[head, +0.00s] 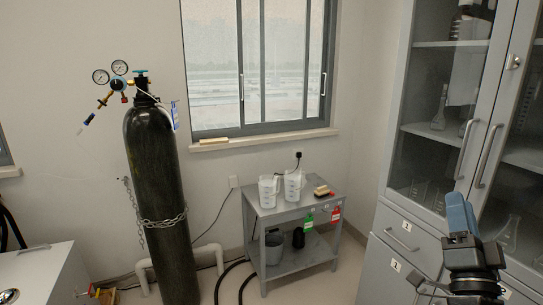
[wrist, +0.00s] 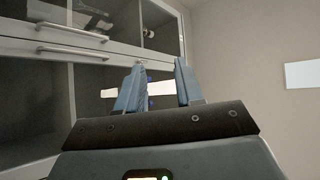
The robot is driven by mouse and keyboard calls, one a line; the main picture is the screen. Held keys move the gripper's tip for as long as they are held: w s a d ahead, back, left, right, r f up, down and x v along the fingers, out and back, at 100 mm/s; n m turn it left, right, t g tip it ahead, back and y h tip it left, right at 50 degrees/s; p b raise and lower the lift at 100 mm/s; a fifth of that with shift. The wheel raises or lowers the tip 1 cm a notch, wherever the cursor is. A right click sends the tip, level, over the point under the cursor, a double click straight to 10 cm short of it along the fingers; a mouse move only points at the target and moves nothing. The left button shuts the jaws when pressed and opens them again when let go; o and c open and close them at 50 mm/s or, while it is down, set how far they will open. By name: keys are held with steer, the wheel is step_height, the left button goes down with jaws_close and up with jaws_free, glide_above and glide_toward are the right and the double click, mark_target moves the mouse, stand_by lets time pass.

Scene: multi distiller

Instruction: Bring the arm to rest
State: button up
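My gripper shows in the wrist view (wrist: 160,85) with its two blue-grey fingers apart and nothing between them. In the head view, my arm rises at the lower right, in front of the grey cabinet (head: 392,225). A blue-grey part shows at its upper end, but the fingertips cannot be made out there. Whether the arm touches the cabinet cannot be told.
A tall black gas cylinder (head: 160,185), chained to the wall, stands at left. A small grey table (head: 275,212) with two clear beakers (head: 268,190) stands under the window. A white cabinet (head: 40,275) is at lower left. Some floor shows between cylinder and grey cabinet.

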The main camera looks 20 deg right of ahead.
steer(key=s+a+f+n+g+y, duration=0.2)
steer(key=s+a+f+n+y, duration=0.45)
steer(key=s+a, duration=0.35)
steer(key=s+a+f+n+g+y, duration=0.1)
steer(key=s+a+f+n+y, duration=0.55)
steer(key=s, duration=0.55)
steer(key=s+a+f+n+g, duration=0.1)
steer(key=s+a+n+g, duration=0.1)
steer(key=s+a, duration=0.5)
steer(key=s+g, duration=0.1)
steer(key=s, duration=0.1)
steer(key=shift+s+a+f+n+g, duration=0.25)
steer(key=shift+s+a+n+g, duration=0.05)
steer(key=shift+a, duration=0.05)
